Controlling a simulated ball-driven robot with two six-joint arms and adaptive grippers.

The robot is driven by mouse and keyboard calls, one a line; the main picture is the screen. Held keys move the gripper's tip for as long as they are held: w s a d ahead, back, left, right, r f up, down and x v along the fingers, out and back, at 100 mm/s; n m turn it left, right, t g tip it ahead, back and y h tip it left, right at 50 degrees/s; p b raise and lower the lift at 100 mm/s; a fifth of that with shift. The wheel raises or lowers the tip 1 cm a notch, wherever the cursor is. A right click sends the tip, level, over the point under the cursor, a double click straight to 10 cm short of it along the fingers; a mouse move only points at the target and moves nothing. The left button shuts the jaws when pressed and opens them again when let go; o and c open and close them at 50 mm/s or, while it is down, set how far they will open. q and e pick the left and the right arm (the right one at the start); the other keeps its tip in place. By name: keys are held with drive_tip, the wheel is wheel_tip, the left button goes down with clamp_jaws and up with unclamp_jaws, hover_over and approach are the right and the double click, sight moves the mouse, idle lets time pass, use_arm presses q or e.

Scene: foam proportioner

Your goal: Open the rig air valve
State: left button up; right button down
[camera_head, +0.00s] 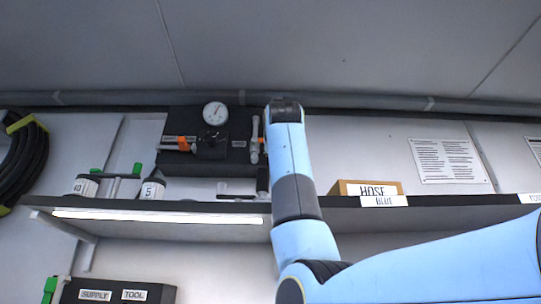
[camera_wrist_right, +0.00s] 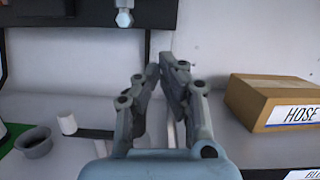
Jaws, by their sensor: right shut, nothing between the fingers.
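A black panel (camera_head: 238,170) is mounted on the wall above the shelf, with a round white gauge (camera_head: 215,113). A pale upright lever (camera_head: 254,140) is at the panel's right edge, and an orange-marked fitting (camera_head: 183,143) is at its left. The labels are too small to read, so I cannot tell which is the rig air valve. In the right wrist view, a silver fitting (camera_wrist_right: 124,17) hangs at the panel's lower edge. My right gripper (camera_wrist_right: 167,66) is shut and empty, below and right of that fitting, apart from it. In the head view my right arm hides it. My left gripper is out of view.
A shelf (camera_head: 240,207) runs below the panel. A cardboard hose box (camera_head: 352,186) stands on it at right; it also shows in the wrist view (camera_wrist_right: 275,100). A grey cup (camera_wrist_right: 34,142) and a white cylinder (camera_wrist_right: 67,122) are at left. A black hose coil (camera_head: 25,155) hangs far left.

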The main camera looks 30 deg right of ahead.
drive_tip(key=w+d+r+p, duration=0.3)
drive_tip(key=w+r+p, duration=0.1)
drive_tip(key=w+r, duration=0.1)
drive_tip(key=shift+w+d+r+p, duration=0.15)
drive_tip(key=shift+w+r+p, duration=0.2)
drive_tip(key=shift+w, duration=0.25)
drive_tip(key=shift+r, duration=0.1)
